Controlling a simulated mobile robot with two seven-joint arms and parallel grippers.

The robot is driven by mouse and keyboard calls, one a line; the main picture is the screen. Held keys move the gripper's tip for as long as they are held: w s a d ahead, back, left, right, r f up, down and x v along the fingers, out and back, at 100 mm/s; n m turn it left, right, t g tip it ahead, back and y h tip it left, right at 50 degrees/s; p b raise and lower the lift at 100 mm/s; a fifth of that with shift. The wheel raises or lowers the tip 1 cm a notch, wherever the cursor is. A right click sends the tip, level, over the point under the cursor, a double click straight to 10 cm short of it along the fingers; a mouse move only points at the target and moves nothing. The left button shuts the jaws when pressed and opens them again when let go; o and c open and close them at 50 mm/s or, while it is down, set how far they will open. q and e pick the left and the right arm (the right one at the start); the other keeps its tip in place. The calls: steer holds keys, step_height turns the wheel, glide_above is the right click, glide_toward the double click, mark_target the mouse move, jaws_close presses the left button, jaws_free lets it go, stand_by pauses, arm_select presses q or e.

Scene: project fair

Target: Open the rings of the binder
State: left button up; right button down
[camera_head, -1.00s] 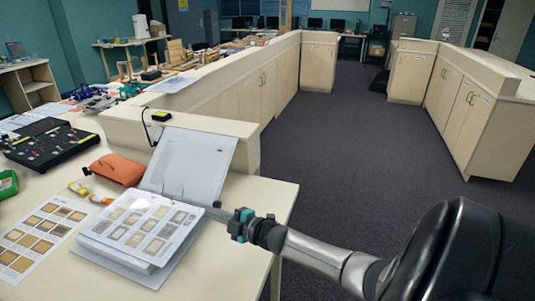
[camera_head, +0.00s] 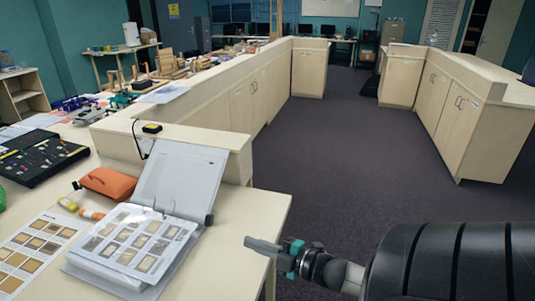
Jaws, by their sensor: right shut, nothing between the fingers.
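The binder lies open on the table, its pale cover (camera_head: 182,178) tilted up at the back and a stack of sleeve pages with brown swatches (camera_head: 135,240) in front. Thin curved rings (camera_head: 156,206) stand up along the spine between cover and pages; whether they are parted is too small to tell. A small dark piece (camera_head: 209,220) sits at the right end of the spine. My right gripper (camera_head: 250,243) is shut and empty, to the right of the binder and apart from it, by the table's right edge. My left gripper is not in view.
An orange pouch (camera_head: 107,183) and small yellow-and-orange tubes (camera_head: 91,214) lie left of the binder. A swatch sheet (camera_head: 35,245) lies at the front left. A black panel (camera_head: 42,160) is further back. A low cream ledge (camera_head: 200,140) stands behind the binder. Open floor is at right.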

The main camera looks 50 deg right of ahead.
steer(key=shift+v, duration=1.85)
